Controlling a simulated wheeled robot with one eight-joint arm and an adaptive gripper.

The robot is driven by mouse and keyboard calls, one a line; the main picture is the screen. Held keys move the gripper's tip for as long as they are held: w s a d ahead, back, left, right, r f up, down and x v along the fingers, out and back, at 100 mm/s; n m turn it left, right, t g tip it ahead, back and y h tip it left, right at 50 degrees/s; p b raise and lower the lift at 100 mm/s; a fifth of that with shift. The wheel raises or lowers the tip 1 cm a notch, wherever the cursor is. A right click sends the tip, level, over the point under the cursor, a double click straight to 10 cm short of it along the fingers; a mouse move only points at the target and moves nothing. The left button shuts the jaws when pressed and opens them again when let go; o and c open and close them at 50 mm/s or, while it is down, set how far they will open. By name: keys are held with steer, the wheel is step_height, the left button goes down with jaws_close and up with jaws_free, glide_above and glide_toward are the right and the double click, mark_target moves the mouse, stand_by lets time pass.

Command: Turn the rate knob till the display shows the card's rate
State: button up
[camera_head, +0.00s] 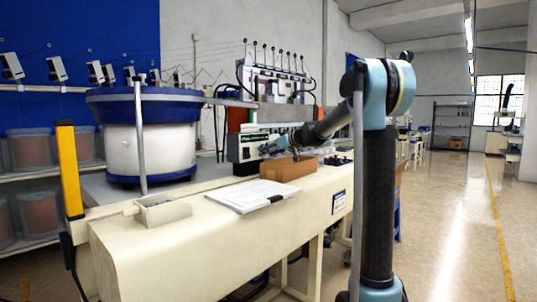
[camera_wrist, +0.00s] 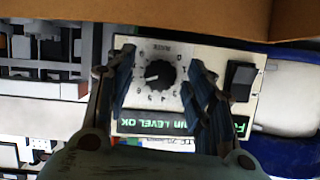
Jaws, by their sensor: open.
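The rate knob (camera_wrist: 160,74) is black and round, on a pale panel with a numbered dial, upside down in the wrist view. My gripper (camera_wrist: 161,63) is open, with one finger on each side of the knob and visible gaps between. The display (camera_wrist: 155,122) has green letters reading "LEVEL OK" at one end; a finger covers part of it, and no rate can be read. In the head view the controller box (camera_head: 240,149) stands on the bench with my gripper (camera_head: 268,148) at its face. No rate on a card is legible.
A cardboard box (camera_head: 288,169) sits close beside my gripper; its edge (camera_wrist: 220,15) crosses the wrist view. A black switch (camera_wrist: 240,80) is beside the knob. A clipboard (camera_head: 248,196), a small tray (camera_head: 163,212) and the bowl feeder (camera_head: 160,150) are on the bench.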

steer(key=c, duration=1.1)
steer(key=shift+o, duration=0.2)
steer(key=shift+w, duration=0.1)
steer(key=shift+m, duration=0.3)
steer(key=o, duration=1.1)
steer(key=shift+c, duration=0.2)
